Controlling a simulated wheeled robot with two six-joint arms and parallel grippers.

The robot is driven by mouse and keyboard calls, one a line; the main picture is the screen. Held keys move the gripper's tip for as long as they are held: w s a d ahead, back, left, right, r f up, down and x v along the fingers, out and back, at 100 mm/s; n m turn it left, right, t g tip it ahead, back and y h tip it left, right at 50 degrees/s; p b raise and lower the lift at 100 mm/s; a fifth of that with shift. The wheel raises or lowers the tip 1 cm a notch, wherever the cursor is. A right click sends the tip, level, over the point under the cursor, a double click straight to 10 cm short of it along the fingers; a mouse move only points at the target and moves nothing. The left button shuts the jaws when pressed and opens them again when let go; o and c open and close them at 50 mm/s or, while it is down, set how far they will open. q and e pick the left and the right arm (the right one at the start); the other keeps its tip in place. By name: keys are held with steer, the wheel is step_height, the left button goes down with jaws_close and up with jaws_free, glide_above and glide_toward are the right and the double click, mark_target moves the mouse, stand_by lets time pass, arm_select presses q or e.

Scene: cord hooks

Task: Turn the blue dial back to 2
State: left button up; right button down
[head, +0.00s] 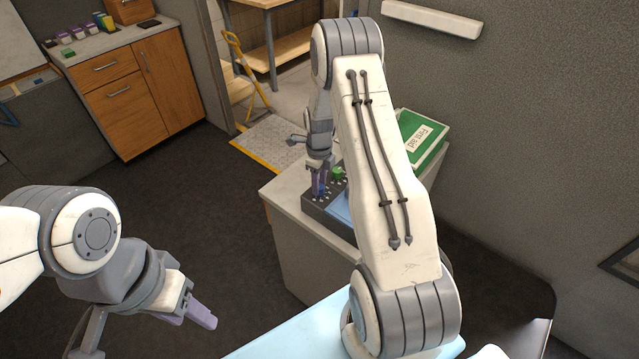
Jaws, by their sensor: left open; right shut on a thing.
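A dark panel box (314,213) with small white marks on its top sits on the light counter. A green dial (338,172) stands on it, right of my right gripper. My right gripper (319,191) points down at the left part of the panel and is shut on what appears to be the blue dial. That dial is almost wholly hidden by the fingers, so its setting cannot be read. My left gripper (195,315) is open and empty, over the floor at the lower left, well away from the panel.
A green first aid box (421,138) lies at the counter's back right. My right arm hides part of the counter and panel. A wooden cabinet (146,88) stands at the back left. The dark floor between is clear.

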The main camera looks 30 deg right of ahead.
steer(key=n+b, duration=0.1)
steer(key=n, duration=0.2)
steer(key=n+b, duration=0.1)
steer(key=n, duration=0.3)
steer(key=n+b, duration=0.1)
steer(key=n, duration=0.2)
steer(key=shift+n, duration=0.3)
steer(key=n+b, duration=0.1)
steer(key=n, duration=0.3)
steer(key=shift+n, duration=0.3)
steer(key=n, duration=0.3)
steer(key=shift+w+n+b, duration=0.1)
steer(key=shift+n+b, duration=0.2)
steer(key=n, duration=0.4)
steer(key=shift+r, duration=0.1)
steer(key=n, duration=0.4)
steer(key=shift+b, duration=0.4)
steer(key=shift+n, duration=1.9)
